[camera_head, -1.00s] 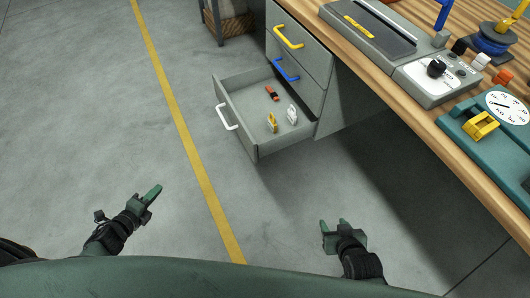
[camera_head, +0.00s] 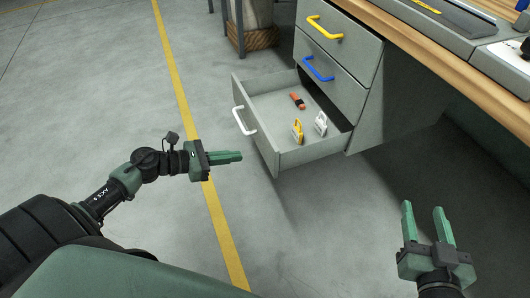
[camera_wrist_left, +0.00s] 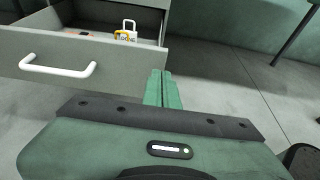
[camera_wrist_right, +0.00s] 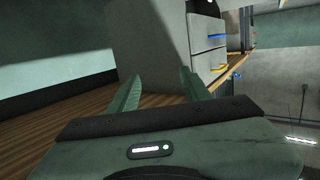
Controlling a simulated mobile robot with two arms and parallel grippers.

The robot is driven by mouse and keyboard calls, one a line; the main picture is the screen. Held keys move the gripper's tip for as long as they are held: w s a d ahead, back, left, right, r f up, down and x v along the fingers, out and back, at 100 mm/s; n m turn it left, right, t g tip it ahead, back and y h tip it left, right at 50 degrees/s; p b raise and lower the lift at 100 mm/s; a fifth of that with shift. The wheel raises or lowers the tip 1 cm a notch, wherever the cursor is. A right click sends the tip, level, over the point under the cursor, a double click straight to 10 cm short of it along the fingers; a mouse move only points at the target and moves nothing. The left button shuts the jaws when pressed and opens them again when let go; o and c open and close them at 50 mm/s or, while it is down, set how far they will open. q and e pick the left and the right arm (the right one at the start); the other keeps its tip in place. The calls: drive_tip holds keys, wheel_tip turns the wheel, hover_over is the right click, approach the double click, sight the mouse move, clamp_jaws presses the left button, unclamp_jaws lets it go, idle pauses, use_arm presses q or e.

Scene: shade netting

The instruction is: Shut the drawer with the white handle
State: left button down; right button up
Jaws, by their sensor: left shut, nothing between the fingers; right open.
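The bottom drawer (camera_head: 297,155) of the grey cabinet stands pulled out, with a white handle (camera_head: 243,121) on its front. The white handle also shows at the left of the left wrist view (camera_wrist_left: 58,70). Inside lie an orange and black item (camera_head: 298,100), a yellow item (camera_head: 297,131) and a white item (camera_head: 320,123). My left gripper (camera_head: 240,157) is shut and empty, its fingers pointing right, just in front of the drawer front and apart from it. My right gripper (camera_head: 426,219) is open and empty, right of the drawer, below the workbench.
Above are shut drawers with a yellow handle (camera_head: 324,28) and a blue handle (camera_head: 318,69). The wooden workbench (camera_head: 445,62) overhangs at the right. A yellow line (camera_head: 184,104) runs along the floor, which is clear left of the drawer.

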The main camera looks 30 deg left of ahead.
sight(273, 149)
use_arm(q)
drive_tip(key=x, duration=0.6)
drive_tip(key=r+b+x, duration=0.1)
drive_tip(key=x, duration=0.2)
drive_tip(key=shift+w, duration=0.2)
drive_tip(key=shift+w+d+f, duration=0.1)
drive_tip(key=shift+w+d, duration=0.15)
use_arm(e)
drive_tip(key=r+t, duration=0.2)
drive_tip(key=r, duration=0.1)
drive_tip(key=a+r+t+y, duration=0.1)
drive_tip(key=r, duration=0.1)
drive_tip(key=shift+w+r, duration=0.1)
drive_tip(key=shift+w, duration=0.2)
